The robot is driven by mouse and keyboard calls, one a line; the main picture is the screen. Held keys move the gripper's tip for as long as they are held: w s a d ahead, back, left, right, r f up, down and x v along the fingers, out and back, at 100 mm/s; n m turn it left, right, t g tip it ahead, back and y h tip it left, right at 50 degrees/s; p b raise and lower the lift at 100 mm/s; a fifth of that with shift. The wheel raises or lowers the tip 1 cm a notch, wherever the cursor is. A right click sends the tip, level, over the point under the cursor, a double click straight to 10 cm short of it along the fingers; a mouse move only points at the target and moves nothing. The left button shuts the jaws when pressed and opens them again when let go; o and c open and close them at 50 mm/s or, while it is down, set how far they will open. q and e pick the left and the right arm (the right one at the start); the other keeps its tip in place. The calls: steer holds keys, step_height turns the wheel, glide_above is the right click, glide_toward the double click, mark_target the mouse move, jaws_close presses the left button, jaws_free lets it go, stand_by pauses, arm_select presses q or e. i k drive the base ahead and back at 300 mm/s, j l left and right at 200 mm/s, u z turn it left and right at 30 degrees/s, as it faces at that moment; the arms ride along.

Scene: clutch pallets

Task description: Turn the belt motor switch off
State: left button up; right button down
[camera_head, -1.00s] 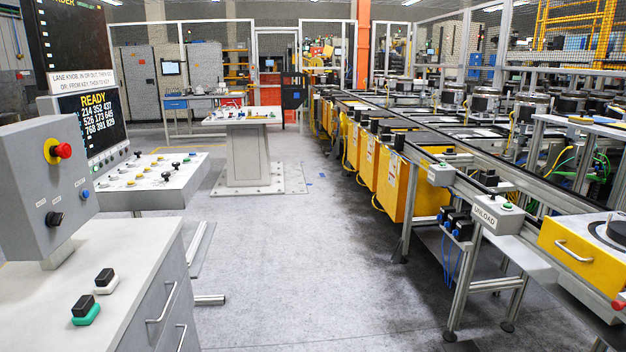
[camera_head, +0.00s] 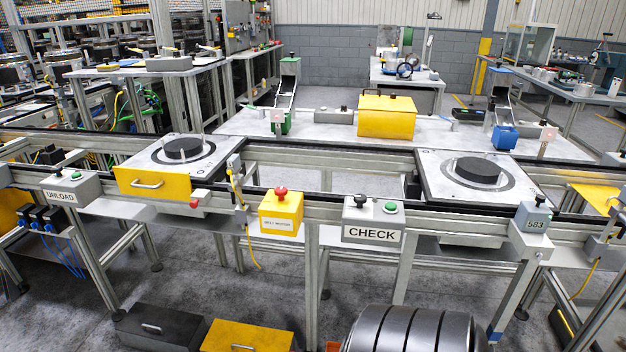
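A yellow box labelled "BELT MOTOR" (camera_head: 281,214) is mounted on the front rail of the conveyor, near the middle of the head view. A red knob (camera_head: 281,193) stands on top of it. Its on or off position cannot be told from here. Neither of my grippers shows in the head view.
Right of the yellow box is a grey CHECK box (camera_head: 373,220) with a black knob and green button. An UNLOAD box (camera_head: 71,188) is at left. Pallets (camera_head: 182,157) sit on the conveyor. Black and yellow cases (camera_head: 246,337) and a ribbed black drum (camera_head: 415,330) are low in front.

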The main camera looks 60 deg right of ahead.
mark_target(280, 192)
steer(key=z, duration=1.8)
